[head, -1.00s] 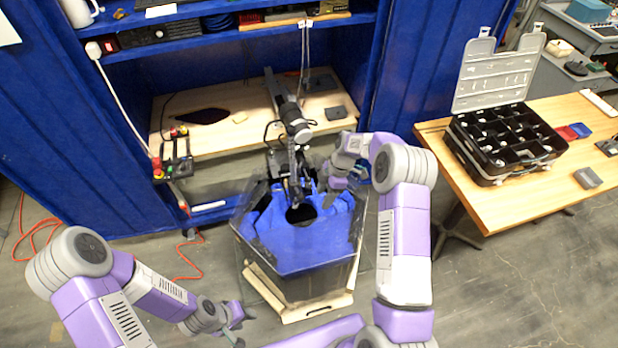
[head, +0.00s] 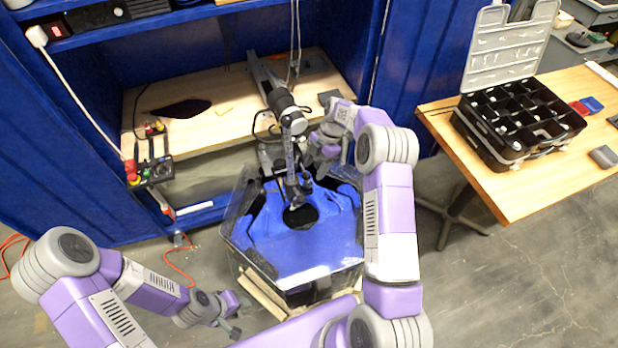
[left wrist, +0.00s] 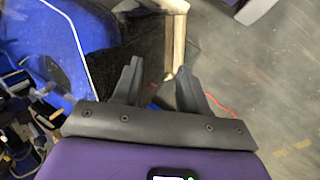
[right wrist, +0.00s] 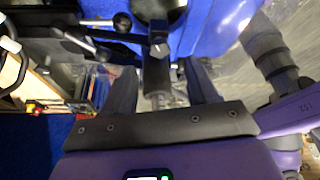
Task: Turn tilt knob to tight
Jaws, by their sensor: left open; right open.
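The thruster (head: 293,120) with its dark shaft stands at the back edge of the tank (head: 290,258). My right gripper (head: 318,165) is beside the thruster's bracket, on its right. In the right wrist view its open fingers (right wrist: 160,68) are on either side of a dark threaded rod (right wrist: 157,82) with a squarish metal head (right wrist: 158,46). Contact cannot be told. A lever with a rounded black end (right wrist: 122,21) lies to the upper left. I cannot tell which part is the tilt knob. My left gripper (head: 236,318) is open and empty; its fingers (left wrist: 158,72) show low, near the tank's front left.
A wooden shelf (head: 220,120) in the blue cabinet is behind the tank. A control box (head: 150,172) with cables hangs at its left. A wooden table (head: 490,185) with an open black organizer case (head: 520,115) stands at the right.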

